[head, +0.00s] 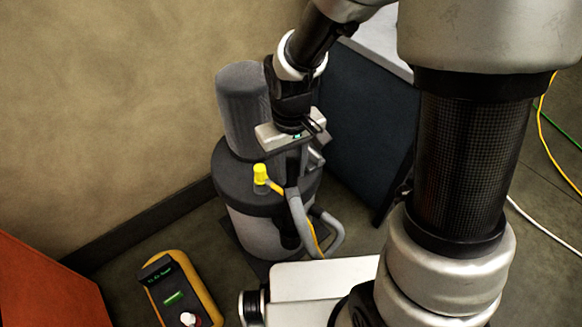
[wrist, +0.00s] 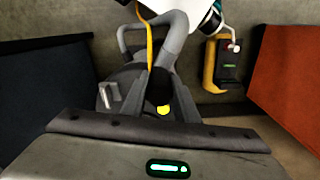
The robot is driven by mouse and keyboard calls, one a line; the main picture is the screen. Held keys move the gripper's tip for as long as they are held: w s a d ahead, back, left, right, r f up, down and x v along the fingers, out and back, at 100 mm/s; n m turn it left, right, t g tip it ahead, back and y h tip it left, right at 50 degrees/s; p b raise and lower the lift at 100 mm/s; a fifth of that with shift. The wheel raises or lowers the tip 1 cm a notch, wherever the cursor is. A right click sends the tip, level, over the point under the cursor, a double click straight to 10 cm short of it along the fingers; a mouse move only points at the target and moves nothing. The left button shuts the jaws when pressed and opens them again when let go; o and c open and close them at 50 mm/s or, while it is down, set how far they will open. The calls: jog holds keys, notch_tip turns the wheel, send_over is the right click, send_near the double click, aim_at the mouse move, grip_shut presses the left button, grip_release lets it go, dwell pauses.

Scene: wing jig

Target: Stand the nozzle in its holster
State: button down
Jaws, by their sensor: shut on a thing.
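My gripper (head: 292,160) is over the top of the grey drum-shaped machine, pointing down. It is shut on the nozzle (head: 292,192), a dark grey piece that runs into a bent grey hose. The gripper body hides much of the nozzle. The hose (head: 300,215) hangs down over the drum's front and also shows in the wrist view (wrist: 178,38). I cannot make out the holster for certain.
The machine's grey drum (head: 255,228) has a tall grey cylinder (head: 240,100) on top and a yellow cap (head: 260,173) on its rim. A yellow-framed device (head: 180,292) lies on the floor. A dark blue cabinet (head: 362,125) stands close at the right, an orange panel (head: 40,285) at the left.

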aim_at(291, 183)
jog(key=shift+s+f, duration=0.1)
jog(key=shift+f, duration=0.3)
jog(key=shift+f+b, duration=0.1)
jog(key=shift+b, duration=0.25)
jog(key=shift+f+b, duration=0.3)
jog(key=shift+f, duration=0.2)
jog(key=shift+f+b, duration=1.25)
jog(key=shift+f, duration=0.25)
jog(key=shift+s+d+f+b, duration=0.15)
jog(key=shift+s+f+b, duration=0.1)
jog(key=shift+f+b, duration=0.4)
jog(key=shift+f, duration=0.25)
